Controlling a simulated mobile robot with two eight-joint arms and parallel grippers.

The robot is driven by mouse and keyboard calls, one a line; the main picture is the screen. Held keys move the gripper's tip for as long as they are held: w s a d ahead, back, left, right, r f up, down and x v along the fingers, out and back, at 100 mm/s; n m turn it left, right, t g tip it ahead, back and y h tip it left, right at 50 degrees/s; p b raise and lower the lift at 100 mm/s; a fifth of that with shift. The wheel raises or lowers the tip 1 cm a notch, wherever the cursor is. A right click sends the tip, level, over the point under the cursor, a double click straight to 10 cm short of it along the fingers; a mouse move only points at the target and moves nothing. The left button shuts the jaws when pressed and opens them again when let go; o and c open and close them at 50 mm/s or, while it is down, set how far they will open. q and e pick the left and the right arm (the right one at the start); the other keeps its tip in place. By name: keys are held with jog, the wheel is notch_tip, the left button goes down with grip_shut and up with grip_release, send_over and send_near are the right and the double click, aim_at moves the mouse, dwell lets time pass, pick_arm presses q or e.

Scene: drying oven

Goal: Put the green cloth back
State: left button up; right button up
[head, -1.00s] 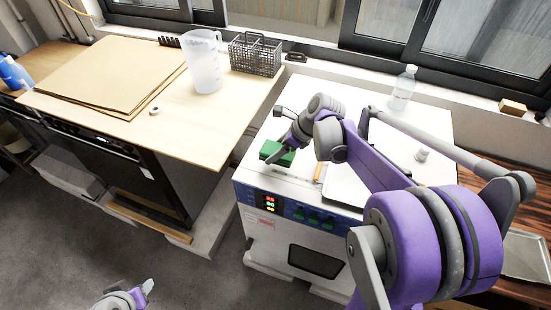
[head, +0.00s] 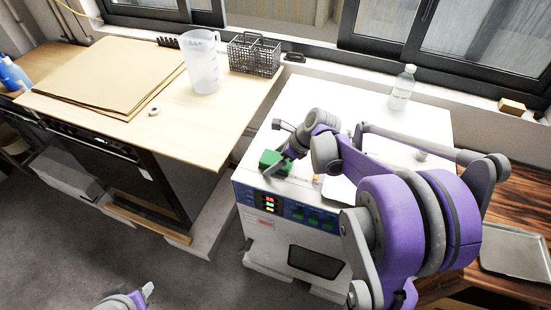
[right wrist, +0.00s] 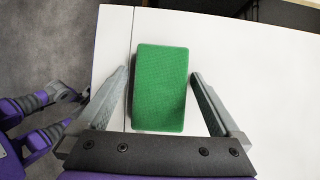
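The green cloth (head: 275,163) is a small thick rectangular block on the white top of the drying oven (head: 290,110), near its front left corner. In the right wrist view the green cloth (right wrist: 161,88) lies between the two fingers of my right gripper (right wrist: 160,98), with a gap on each side. The right gripper (head: 280,165) is open, and in the head view it partly covers the cloth. My left gripper (head: 146,291) shows at the bottom left of the head view, away from the oven, and its finger spacing is unclear.
A clear bottle (head: 402,88) stands at the back of the oven top. On the wooden table (head: 200,125) at left are a plastic jug (head: 201,62), a wire basket (head: 254,55) and cardboard sheets (head: 105,75). A metal tray (head: 515,252) lies at right.

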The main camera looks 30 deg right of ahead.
jog(key=shift+w+r, duration=0.1)
jog(key=shift+r, duration=0.1)
jog(key=v, duration=1.1)
jog(key=s+a+f+n+h, duration=0.1)
jog(key=s+a+n, duration=0.3)
jog(key=n, duration=0.5)
jog(key=s+a+f+n+h, duration=0.1)
jog(key=s+a+f+n, duration=0.2)
jog(key=n, duration=0.6)
jog(key=s+a+f+n+t+h, duration=0.1)
jog(key=s+a+f+n+h, duration=0.1)
jog(key=s+a+n, duration=0.5)
jog(key=f+n, duration=0.1)
jog(key=n, duration=0.2)
jog(key=shift+s+p, duration=0.3)
jog(key=shift+s, duration=0.05)
jog(key=shift+d, duration=0.1)
